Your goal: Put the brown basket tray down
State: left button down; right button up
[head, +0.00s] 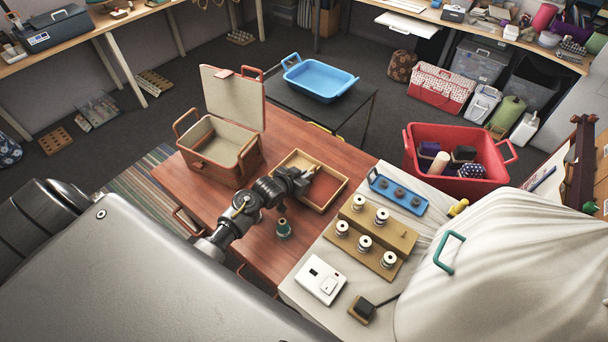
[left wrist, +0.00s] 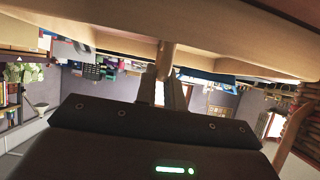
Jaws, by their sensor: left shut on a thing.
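The brown basket tray (head: 327,190) is a shallow light-wood box with a red lining, over the red-brown table just right of the brown basket (head: 212,160). The basket stands with its lid (head: 233,97) raised. My left gripper (head: 304,178) is shut on the tray, at a wooden part in its middle. In the left wrist view the fingers (left wrist: 168,70) reach up to that part, and the tray's pale wood wall (left wrist: 90,38) crosses the top. Whether the tray touches the table cannot be told. My right gripper is not in view.
A green spool (head: 283,229) stands on the table near my left arm. To the right, a pale-topped surface holds a spool rack (head: 372,232), a blue tray (head: 398,195) and a white switch box (head: 320,280). A red bin (head: 455,140) and a blue tray (head: 320,78) are beyond.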

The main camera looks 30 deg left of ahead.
pick_arm(q)
jog(key=shift+f, duration=0.15)
jog(key=c, duration=1.5)
grip_release()
jog(key=shift+r, duration=0.25)
jog(key=shift+s, duration=0.3)
jog(key=v, duration=1.1)
jog(key=shift+s, duration=0.2)
jog(key=shift+r, duration=0.1)
